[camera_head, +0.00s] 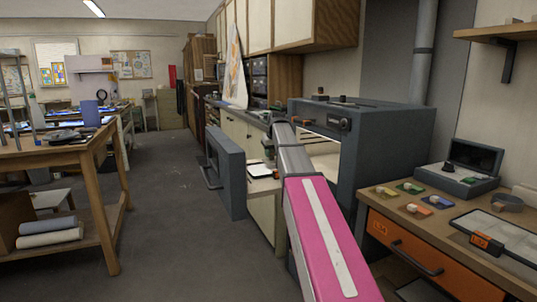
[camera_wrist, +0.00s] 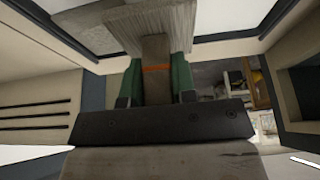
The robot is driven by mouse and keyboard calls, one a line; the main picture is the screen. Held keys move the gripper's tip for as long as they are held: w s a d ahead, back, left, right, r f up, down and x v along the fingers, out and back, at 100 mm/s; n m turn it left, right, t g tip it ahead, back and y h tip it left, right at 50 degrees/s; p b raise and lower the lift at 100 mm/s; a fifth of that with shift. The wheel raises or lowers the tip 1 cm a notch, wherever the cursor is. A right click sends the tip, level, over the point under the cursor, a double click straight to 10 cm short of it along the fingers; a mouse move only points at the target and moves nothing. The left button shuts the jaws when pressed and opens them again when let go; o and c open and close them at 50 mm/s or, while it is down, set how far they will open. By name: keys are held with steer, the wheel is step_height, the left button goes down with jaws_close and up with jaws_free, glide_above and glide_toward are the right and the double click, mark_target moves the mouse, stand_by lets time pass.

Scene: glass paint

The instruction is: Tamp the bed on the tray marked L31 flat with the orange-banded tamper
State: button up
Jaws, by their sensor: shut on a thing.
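My gripper (camera_wrist: 158,88), with green finger pads, is shut on the tamper (camera_wrist: 156,50). The tamper has a brown handle, an orange band between the pads and a broad grey, ribbed head toward the top of the wrist view. Pale, dark-edged flat surfaces lie beyond the head; I cannot tell whether it touches them. In the head view my gripper (camera_head: 268,152) is small, beside the open kiln, and the tamper is not clear there. A dark-framed tray (camera_head: 462,222) with an orange tag lies on the right bench. I cannot read L31 on any tray.
The dark kiln (camera_head: 385,150) has its door (camera_head: 226,172) swung open to the left of my arm. The right bench holds a grey open box (camera_head: 472,168) and several small coloured pieces. A wooden table (camera_head: 60,155) stands left. The middle floor is clear.

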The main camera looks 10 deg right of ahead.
steer(key=shift+w+d, duration=0.25)
steer(key=shift+d, duration=0.95)
steer(key=shift+w+d, duration=0.2)
steer(key=shift+d, duration=0.95)
steer(key=shift+f, duration=0.1)
steer(key=shift+f, duration=0.75)
steer(key=shift+f, duration=0.3)
steer(key=shift+r, duration=0.1)
steer(key=shift+r, duration=1)
steer(key=shift+r, duration=2.05)
